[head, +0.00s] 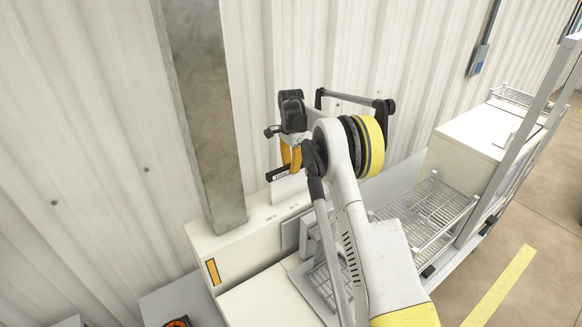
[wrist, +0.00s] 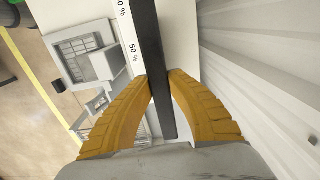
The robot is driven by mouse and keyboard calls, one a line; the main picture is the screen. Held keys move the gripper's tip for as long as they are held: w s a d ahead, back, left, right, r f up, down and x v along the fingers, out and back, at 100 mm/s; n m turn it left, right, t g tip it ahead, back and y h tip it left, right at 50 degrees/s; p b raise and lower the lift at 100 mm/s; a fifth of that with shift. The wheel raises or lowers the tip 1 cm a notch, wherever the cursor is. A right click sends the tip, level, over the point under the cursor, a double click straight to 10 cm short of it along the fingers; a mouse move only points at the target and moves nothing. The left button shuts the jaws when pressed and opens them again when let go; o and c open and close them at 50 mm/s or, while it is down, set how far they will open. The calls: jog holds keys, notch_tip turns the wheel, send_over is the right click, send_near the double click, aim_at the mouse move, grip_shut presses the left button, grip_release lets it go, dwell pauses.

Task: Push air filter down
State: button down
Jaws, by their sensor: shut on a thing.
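The air filter shows as a white panel with a black bar along its top edge (head: 280,173), standing above the white machine cabinet. In the wrist view the black bar (wrist: 145,35) runs between my fingers, beside a white strip marked "50 %". My gripper (head: 291,165) has yellow ribbed fingers; it comes from above and is shut on the black bar. The wrist view shows the fingertips (wrist: 161,77) against both sides of the bar. The lower part of the filter and its slot are mostly hidden by my arm.
The white machine cabinet (head: 262,232) stands against the corrugated wall (head: 90,130). A grey metal post (head: 205,110) rises close to the left of the gripper. Wire baskets (head: 425,215) and a white box (head: 470,145) are to the right. A grey panel (wrist: 92,55) shows in the wrist view.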

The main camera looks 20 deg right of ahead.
aim_at(291, 196)
notch_tip(291, 196, down, 12)
jog(key=b, duration=0.8)
jog(key=shift+f, duration=0.25)
jog(key=shift+r, duration=0.1)
jog(key=c, duration=1.2)
grip_release()
jog(key=shift+c, duration=0.2)
notch_tip(291, 196, up, 12)
